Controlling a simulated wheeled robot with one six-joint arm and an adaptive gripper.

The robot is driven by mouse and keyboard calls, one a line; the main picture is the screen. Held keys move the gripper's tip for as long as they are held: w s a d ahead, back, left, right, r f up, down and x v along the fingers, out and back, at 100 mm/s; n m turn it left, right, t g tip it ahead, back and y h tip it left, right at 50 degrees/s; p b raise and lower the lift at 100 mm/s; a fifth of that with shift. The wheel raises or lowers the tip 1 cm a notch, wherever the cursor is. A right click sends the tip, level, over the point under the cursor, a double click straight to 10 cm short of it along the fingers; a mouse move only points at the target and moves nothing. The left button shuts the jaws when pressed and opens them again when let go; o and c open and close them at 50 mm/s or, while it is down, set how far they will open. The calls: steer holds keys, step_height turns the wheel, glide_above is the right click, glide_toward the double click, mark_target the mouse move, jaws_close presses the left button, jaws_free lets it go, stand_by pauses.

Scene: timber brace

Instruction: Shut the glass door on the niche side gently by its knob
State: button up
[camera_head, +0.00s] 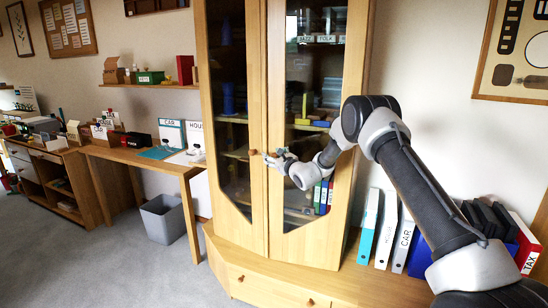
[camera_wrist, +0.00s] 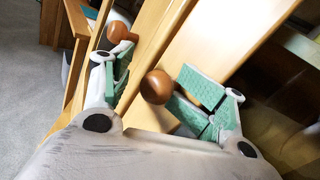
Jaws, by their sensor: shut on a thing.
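The tall wooden cabinet has two glass doors, a left door (camera_head: 230,100) and a right door (camera_head: 318,110). My gripper (camera_head: 274,159) reaches across the right door to its inner edge. In the wrist view, the right door's round brown knob (camera_wrist: 157,87) sits between the green-padded fingers of my gripper (camera_wrist: 160,85), which is shut on it. The left door's knob (camera_wrist: 118,32) shows just beyond the left finger, and also in the head view (camera_head: 252,152). Both doors look near their frame; I cannot tell whether a small gap remains at the right door.
Binders (camera_head: 387,228) stand on the low ledge right of the cabinet, behind my arm. A desk (camera_head: 150,160) with papers and a grey bin (camera_head: 165,218) are at the left. The carpet (camera_head: 110,265) in front of them is clear.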

steer(key=shift+s+r, duration=0.1)
steer(key=shift+r, duration=0.05)
steer(key=v, duration=1.1)
steer(key=shift+s+d, duration=0.25)
steer(key=shift+s, duration=0.1)
steer(key=shift+f, duration=0.2)
